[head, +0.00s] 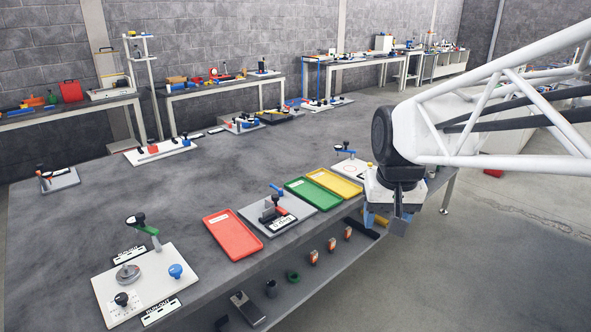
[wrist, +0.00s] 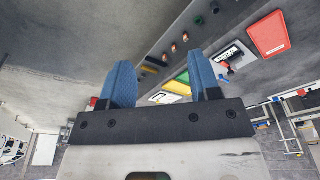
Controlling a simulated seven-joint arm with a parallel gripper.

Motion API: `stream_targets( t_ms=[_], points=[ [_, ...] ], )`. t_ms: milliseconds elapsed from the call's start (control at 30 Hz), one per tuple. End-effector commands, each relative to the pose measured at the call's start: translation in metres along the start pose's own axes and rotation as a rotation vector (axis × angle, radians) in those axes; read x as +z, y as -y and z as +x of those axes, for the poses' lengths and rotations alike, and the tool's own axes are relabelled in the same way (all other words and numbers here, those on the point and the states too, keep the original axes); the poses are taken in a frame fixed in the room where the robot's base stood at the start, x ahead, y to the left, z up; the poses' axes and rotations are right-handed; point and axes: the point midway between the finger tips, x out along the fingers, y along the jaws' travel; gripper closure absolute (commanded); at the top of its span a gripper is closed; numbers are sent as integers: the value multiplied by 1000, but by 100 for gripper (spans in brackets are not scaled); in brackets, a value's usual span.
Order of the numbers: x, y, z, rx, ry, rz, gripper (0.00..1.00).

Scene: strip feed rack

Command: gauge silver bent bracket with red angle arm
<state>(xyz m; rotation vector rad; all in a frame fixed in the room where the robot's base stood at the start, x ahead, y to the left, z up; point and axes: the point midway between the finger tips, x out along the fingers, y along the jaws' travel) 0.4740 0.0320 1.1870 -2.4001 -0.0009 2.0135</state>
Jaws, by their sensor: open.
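My gripper (head: 385,218) hangs at the right end of the bench, beside its front edge. In the wrist view its two blue fingers (wrist: 160,64) stand wide apart with nothing between them. A grey fixture plate (head: 309,208) between the red and green trays carries a dark block, a blue-handled clamp and a small red part (head: 283,211); it also shows in the wrist view (wrist: 238,66). I cannot tell whether that red part is the red angle arm. I cannot make out a silver bent bracket for certain in either view.
Red (head: 231,236), green (head: 313,194) and yellow (head: 336,184) trays line the bench front. A white gauge plate (head: 110,283) with a green arm stands at front left. The lower shelf (head: 318,283) holds several small parts. The bench middle (head: 150,210) is bare.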

Motion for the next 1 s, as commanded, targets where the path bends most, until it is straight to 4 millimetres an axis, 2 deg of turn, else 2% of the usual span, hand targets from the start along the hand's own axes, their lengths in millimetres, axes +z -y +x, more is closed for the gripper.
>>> stream_targets(
  t_ms=[100,533,1000],
  points=[
    [-29,9,3,-2,12,-3,43],
    [-127,48,21,-6,48,-10,43],
    [-227,100,62,-7,86,-19,43]
  ],
)
